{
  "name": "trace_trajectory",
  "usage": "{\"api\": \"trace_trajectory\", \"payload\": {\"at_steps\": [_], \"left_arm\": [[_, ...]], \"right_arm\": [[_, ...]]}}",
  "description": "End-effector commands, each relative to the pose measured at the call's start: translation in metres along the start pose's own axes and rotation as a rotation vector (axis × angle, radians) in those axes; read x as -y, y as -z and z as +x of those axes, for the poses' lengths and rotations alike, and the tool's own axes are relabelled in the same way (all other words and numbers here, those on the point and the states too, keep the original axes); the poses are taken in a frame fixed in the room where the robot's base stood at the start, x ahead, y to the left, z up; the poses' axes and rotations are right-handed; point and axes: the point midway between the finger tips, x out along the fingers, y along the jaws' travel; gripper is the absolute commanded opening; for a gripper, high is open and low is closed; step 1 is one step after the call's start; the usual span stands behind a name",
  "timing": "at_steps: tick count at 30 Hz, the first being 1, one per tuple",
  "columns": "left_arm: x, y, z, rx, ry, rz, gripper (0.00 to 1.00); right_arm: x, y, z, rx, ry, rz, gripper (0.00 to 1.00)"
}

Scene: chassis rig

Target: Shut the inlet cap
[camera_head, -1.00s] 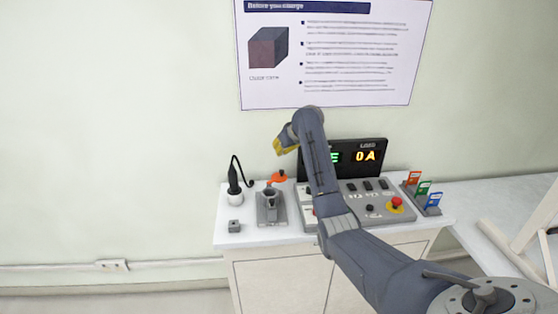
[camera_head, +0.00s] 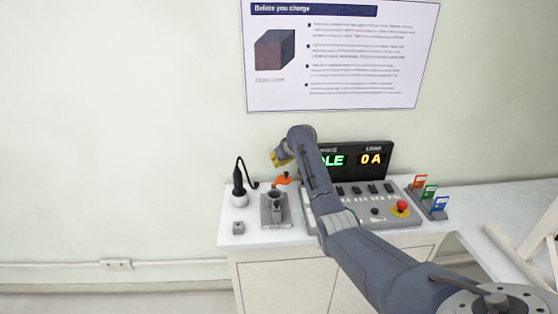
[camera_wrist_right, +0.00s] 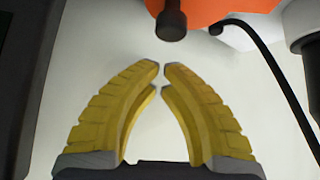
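The orange inlet cap (camera_head: 282,180) stands open behind the grey inlet fixture (camera_head: 274,212) on the bench. My right gripper (camera_head: 280,159) is in the air just above and behind the cap, partly hidden by its own arm. In the right wrist view, the yellow fingers (camera_wrist_right: 161,70) have their tips almost together, with nothing between them. The orange cap (camera_wrist_right: 215,10) shows beyond the tips at the top edge, with a dark knob (camera_wrist_right: 171,22) in front of it, apart from the fingers. My left gripper is not in view.
A control panel with a display (camera_head: 372,160) and red button (camera_head: 401,207) stands right of the inlet, partly behind my arm. A black-handled tool (camera_head: 239,182) with a cable stands in a white holder at left. A small grey block (camera_head: 238,228) lies in front.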

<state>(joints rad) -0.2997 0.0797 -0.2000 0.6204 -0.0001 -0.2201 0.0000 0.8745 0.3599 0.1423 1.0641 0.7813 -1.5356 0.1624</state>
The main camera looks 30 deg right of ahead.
Motion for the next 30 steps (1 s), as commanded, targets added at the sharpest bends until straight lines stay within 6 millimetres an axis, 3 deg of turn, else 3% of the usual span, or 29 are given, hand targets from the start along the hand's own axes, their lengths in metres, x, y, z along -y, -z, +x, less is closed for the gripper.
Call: {"api": "trace_trajectory", "payload": {"at_steps": [13,30], "left_arm": [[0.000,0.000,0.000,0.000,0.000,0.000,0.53],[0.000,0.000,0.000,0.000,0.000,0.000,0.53]], "right_arm": [[0.000,-0.023,-0.015,0.001,0.000,0.000,0.00],[0.000,-0.027,-0.018,0.001,0.000,0.000,0.00]]}}
